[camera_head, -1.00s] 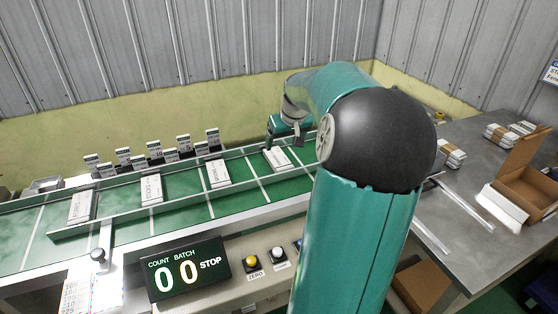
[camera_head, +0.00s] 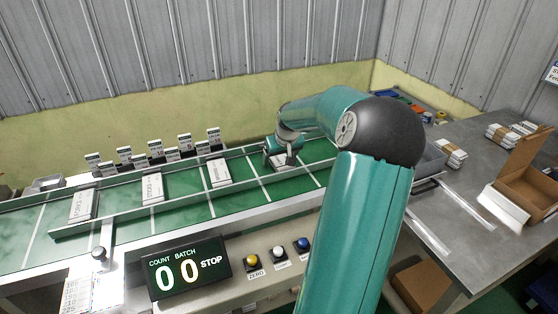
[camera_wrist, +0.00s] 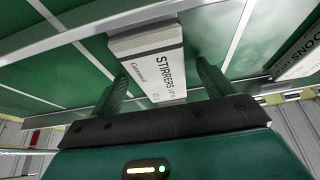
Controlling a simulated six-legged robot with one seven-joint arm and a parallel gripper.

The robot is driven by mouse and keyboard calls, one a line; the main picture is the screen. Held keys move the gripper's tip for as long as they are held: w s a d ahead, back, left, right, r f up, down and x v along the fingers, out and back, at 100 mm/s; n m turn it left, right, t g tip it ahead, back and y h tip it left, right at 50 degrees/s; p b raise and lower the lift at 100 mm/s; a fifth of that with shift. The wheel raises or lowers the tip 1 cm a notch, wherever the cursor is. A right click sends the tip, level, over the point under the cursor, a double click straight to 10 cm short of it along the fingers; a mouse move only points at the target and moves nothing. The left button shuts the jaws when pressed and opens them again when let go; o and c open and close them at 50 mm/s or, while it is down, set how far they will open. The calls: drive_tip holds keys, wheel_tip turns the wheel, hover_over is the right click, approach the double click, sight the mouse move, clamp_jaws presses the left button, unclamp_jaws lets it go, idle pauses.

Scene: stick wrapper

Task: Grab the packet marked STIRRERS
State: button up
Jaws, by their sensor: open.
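The packet marked STIRRERS (camera_wrist: 150,62) is white with a grey band at one end and lies flat on the green conveyor belt. My gripper (camera_wrist: 163,88) is open, with one green finger on each side of the packet's near end. The fingers look apart from the packet's sides; I cannot tell how far above the belt they are. In the head view my gripper (camera_head: 284,150) is over the right-hand packet (camera_head: 282,164), which it mostly hides.
Other packets lie on the belt to the left, the nearest one (camera_head: 218,172) one lane over. It also shows at the right of the wrist view (camera_wrist: 300,58). Low rails (camera_head: 160,206) edge the belt. A row of upright packets (camera_head: 155,150) stands behind it. A counter (camera_head: 185,268) reads 00 STOP.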

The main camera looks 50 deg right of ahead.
drive_tip(key=c, duration=1.1)
drive_tip(key=shift+o, duration=0.2)
